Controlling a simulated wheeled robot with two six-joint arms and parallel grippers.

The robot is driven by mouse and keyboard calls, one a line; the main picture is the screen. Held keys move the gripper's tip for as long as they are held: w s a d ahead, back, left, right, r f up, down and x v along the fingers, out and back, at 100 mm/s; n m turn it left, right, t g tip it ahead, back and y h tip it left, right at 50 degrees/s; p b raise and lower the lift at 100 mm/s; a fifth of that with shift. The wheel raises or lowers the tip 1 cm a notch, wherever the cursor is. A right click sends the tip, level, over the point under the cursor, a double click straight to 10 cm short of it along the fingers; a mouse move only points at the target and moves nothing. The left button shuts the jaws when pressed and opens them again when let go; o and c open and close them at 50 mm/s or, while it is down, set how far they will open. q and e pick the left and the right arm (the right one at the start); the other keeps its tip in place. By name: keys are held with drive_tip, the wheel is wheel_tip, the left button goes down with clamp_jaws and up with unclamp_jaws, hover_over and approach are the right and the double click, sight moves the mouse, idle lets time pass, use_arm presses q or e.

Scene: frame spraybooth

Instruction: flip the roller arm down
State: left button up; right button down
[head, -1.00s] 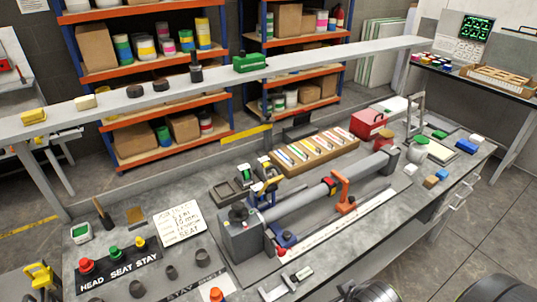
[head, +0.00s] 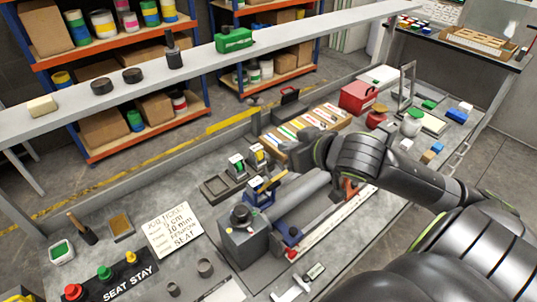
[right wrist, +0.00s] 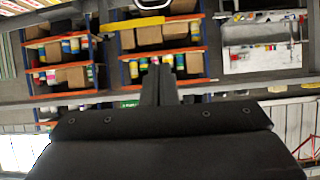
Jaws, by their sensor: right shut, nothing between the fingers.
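A long grey roller bar (head: 303,203) lies across its bench fixture, with a grey end block (head: 243,238) at its near left end. An orange upright arm (head: 349,188), perhaps the roller arm, shows at the bar, partly hidden behind my right arm. I cannot tell its exact tilt. My right gripper (head: 296,156) is above and behind the bar, in front of the pen tray; it looks dark and small here. In the right wrist view the fingers (right wrist: 159,84) are together and empty, pointing toward the shelves. My left gripper is out of view.
A tray of pens (head: 313,122), a red box (head: 358,97) and small blocks stand at the back of the bench. A ticket card (head: 173,230) and colored buttons (head: 105,273) lie at the left. A raised grey shelf (head: 205,55) runs behind the bench.

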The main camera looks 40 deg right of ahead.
sight(272, 165)
drive_tip(key=w+f, duration=0.2)
drive_tip(key=w+f+p, duration=0.1)
drive_tip(key=w+f, duration=0.1)
drive_tip(key=w+f+p, duration=0.1)
drive_tip(key=w+f, duration=0.1)
drive_tip(key=shift+w+a+f, duration=0.25)
drive_tip(key=shift+w+f, duration=0.1)
drive_tip(key=shift+w, duration=0.05)
drive_tip(key=shift+s+f+p, duration=0.3)
drive_tip(key=shift+s+f, duration=0.05)
drive_tip(key=shift+s, duration=0.3)
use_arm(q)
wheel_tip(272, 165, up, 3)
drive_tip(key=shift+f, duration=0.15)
use_arm(e)
drive_tip(key=shift+w+f, duration=0.1)
drive_tip(key=shift+f, duration=0.05)
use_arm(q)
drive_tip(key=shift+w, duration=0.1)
